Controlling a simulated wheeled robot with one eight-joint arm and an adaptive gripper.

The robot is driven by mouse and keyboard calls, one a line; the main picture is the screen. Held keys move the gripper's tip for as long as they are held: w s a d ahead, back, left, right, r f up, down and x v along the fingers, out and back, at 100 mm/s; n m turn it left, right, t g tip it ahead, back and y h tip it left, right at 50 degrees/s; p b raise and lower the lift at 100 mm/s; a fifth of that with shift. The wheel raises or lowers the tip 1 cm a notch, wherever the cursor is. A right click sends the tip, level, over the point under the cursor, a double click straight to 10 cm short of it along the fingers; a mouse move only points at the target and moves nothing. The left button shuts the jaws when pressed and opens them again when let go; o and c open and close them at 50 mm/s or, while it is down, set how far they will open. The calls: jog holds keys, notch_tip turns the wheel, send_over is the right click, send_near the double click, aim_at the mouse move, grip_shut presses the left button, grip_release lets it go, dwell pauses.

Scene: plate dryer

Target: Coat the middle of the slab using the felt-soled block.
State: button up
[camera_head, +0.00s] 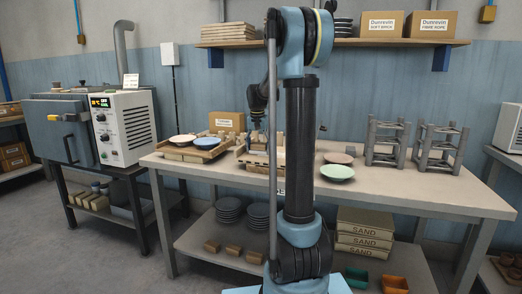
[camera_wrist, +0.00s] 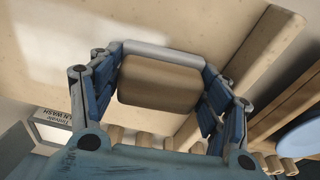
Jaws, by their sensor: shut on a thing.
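The felt-soled block (camera_wrist: 160,88) is a brown block with a pale grey strip along its upper edge in the wrist view. My gripper (camera_wrist: 158,78) is shut on it, with a blue finger on each side. The slab (camera_wrist: 225,35) is a broad beige surface filling the space behind the block. A paler patch lies on its left part; I cannot tell if it is coating or light. Whether the block touches the slab is unclear. In the head view my gripper (camera_head: 257,122) is small above the table, and my arm hides much of the work area.
A kiln-wash label (camera_wrist: 50,130) shows at lower left in the wrist view. A wooden tray (camera_head: 195,150) with plates sits left on the table (camera_head: 400,193). A green plate (camera_head: 337,172) and grey racks (camera_head: 388,143) stand right. The table's front right is clear.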

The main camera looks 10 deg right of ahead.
aim_at(259, 143)
notch_tip(259, 143, up, 2)
jog(key=shift+s+r, duration=0.1)
jog(key=shift+r, duration=2.9)
